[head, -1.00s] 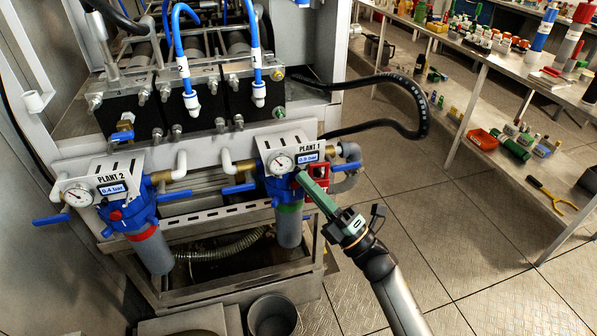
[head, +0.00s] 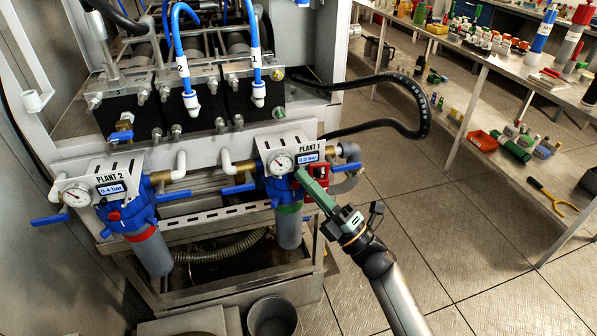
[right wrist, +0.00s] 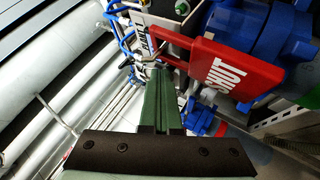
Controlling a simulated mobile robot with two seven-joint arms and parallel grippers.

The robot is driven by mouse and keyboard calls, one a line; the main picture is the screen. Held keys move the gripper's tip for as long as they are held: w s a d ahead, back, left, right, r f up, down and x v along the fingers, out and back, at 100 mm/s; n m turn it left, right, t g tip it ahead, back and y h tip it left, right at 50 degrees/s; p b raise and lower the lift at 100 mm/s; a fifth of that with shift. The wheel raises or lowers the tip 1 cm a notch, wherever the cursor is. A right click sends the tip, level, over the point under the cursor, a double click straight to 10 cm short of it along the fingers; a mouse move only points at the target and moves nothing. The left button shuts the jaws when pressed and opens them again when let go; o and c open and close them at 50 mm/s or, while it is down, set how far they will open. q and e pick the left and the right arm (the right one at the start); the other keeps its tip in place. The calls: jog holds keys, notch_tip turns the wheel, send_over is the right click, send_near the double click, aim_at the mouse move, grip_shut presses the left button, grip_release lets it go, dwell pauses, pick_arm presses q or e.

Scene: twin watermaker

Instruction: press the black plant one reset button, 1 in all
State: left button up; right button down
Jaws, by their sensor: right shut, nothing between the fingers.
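The plant one unit has a white plate (head: 271,146) labelled PLANT 1, with a round gauge (head: 281,163) and a small blue-lit display (head: 308,157). My right gripper (head: 299,172) is shut and empty, its green fingers pointing up and left at the front of this unit, just below the display. My left gripper is not in view.
The similar PLANT 2 unit (head: 125,208) hangs at the left with blue valve handles. A grey bucket (head: 272,318) stands on the floor below. A black hose (head: 423,105) loops out at the right. Metal shelves (head: 500,75) with many items stand at the far right, with free floor between.

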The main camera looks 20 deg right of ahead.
jog(key=shift+s, duration=0.1)
dwell(0.3)
jog(key=shift+s+p, duration=0.35)
jog(key=shift+s, duration=0.45)
jog(key=shift+s, duration=0.1)
jog(key=shift+s+d+p, duration=0.1)
jog(key=shift+s+p, duration=0.65)
jog(key=shift+s, duration=1.65)
